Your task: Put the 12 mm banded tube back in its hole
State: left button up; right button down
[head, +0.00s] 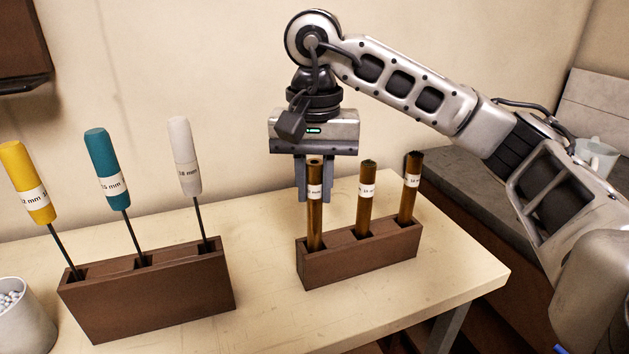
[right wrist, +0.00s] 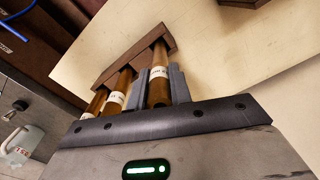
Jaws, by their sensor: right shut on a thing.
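A dark wooden block (head: 360,259) stands on the table and holds a row of brown tubes with white label bands. My right gripper (head: 315,190) is shut on the left tube (head: 315,215), pointing down from above. This tube is upright, with its lower end at the block's left hole; how deep it sits is unclear. Its label is too small to read surely. The middle tube (head: 366,199) and the right tube (head: 410,187) stand in the other holes. The right wrist view shows the held tube (right wrist: 159,82) between the fingers. My left gripper is out of view.
A longer wooden block (head: 150,297) at left holds yellow (head: 26,182), teal (head: 107,168) and white (head: 185,157) handled tools. A cup of small beads (head: 22,315) is at the left edge. Bare tabletop (head: 262,232) lies between the blocks.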

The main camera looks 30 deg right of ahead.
pick_arm(q)
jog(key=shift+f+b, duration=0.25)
jog(key=shift+b, duration=0.1)
pick_arm(e)
jog(key=shift+f, duration=0.45)
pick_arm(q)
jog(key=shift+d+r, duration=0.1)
pick_arm(e)
jog(key=shift+f, duration=0.35)
jog(key=c, duration=1.2)
grip_release()
pick_arm(q)
jog(key=p, duration=0.2)
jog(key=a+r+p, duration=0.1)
jog(key=p, duration=0.2)
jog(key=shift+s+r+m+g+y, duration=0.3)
pick_arm(e)
notch_tip(320, 180, up, 16)
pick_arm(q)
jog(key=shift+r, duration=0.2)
pick_arm(e)
jog(key=shift+s, duration=0.1)
